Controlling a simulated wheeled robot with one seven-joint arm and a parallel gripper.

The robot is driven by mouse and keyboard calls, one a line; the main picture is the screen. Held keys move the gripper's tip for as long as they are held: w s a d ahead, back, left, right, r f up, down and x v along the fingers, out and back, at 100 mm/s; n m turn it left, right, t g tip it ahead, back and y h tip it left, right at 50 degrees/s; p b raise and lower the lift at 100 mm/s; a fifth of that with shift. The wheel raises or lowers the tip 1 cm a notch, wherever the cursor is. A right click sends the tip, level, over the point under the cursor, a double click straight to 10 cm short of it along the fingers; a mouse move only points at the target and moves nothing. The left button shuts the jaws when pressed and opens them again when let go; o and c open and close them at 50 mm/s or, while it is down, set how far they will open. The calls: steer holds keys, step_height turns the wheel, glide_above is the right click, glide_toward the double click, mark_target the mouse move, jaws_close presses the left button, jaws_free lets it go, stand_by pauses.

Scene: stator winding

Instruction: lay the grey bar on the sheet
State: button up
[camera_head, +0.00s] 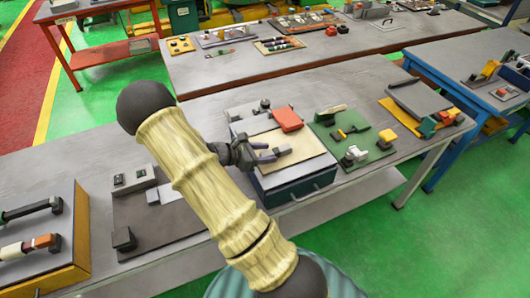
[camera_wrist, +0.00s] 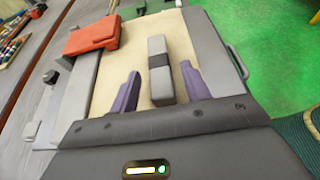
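The grey bar (camera_wrist: 158,58) has a dark band around its middle. It appears to lie on the tan sheet (camera_wrist: 200,38) in the wrist view. In the head view the bar (camera_head: 283,150) shows just beyond my fingers, over the sheet (camera_head: 308,161). My gripper (camera_wrist: 160,68) is open, with one purple finger on each side of the bar and a visible gap on both sides. In the head view my gripper (camera_head: 265,154) reaches low over the near left part of the sheet, and my arm hides part of the bench.
A red block (camera_head: 287,119) sits at the sheet's far edge; it also shows in the wrist view (camera_wrist: 92,37). The sheet tops a dark drawer box (camera_head: 303,188) with a handle. A green board (camera_head: 350,139) with small parts is at the right. Bare sheet surrounds the bar.

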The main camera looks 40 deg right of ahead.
steer(key=shift+a, duration=0.1)
steer(key=b+v, duration=0.2)
steer(key=v, duration=1)
steer(key=shift+b, duration=0.35)
steer(key=s+a+r+m+t+y, duration=0.4)
steer(key=s+a+m+y, duration=0.8)
steer(key=m, duration=0.3)
steer(key=shift+a+t+y, duration=0.4)
steer(key=shift+t+y, duration=0.2)
steer(key=shift+t, duration=0.2)
steer(key=shift+w, duration=0.1)
